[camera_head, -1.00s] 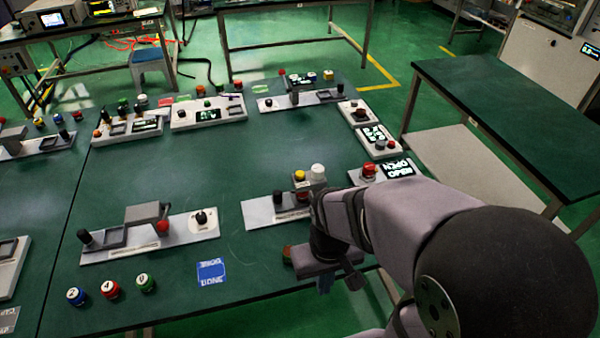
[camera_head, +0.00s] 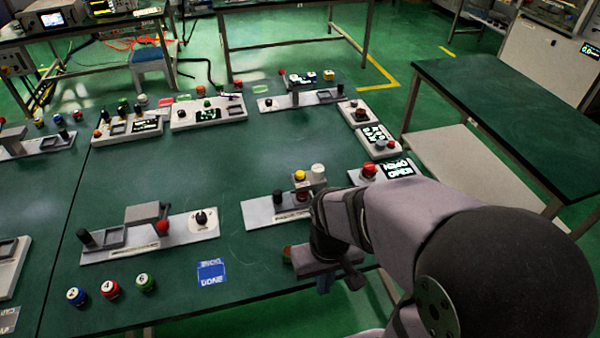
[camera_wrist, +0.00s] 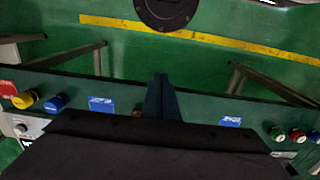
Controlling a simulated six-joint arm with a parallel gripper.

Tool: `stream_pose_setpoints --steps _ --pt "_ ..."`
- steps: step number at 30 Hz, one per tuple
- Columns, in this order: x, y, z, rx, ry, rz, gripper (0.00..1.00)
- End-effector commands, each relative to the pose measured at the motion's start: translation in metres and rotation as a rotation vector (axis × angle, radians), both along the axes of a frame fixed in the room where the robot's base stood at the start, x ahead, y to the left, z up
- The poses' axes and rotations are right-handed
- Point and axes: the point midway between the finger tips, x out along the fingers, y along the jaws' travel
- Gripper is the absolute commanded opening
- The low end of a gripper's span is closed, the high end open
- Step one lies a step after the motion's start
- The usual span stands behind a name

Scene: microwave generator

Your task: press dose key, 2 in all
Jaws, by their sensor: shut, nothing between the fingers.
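My gripper (camera_head: 325,283) is low at the front edge of the green table, partly hidden by my wrist. In the wrist view its closed fingers (camera_wrist: 161,96) hold nothing. A red button (camera_head: 369,169) sits beside a lit display (camera_head: 398,169) to the right. I cannot tell which one is the dose key.
A similar station (camera_head: 150,240) stands at the left. Blue (camera_head: 76,296), red (camera_head: 110,289) and green (camera_head: 145,283) numbered caps sit at the front left, near a blue label (camera_head: 212,271). Several panels line the back. The middle of the table is bare.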

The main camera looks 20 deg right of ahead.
Motion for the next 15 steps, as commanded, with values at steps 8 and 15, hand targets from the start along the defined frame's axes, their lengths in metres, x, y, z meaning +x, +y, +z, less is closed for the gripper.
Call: stream_pose_setpoints --steps 8,15 --pt "-0.004 -0.006 0.020 0.000 0.023 -0.028 0.00" --pt "-0.027 -0.018 0.038 0.008 0.173 -0.092 0.00"
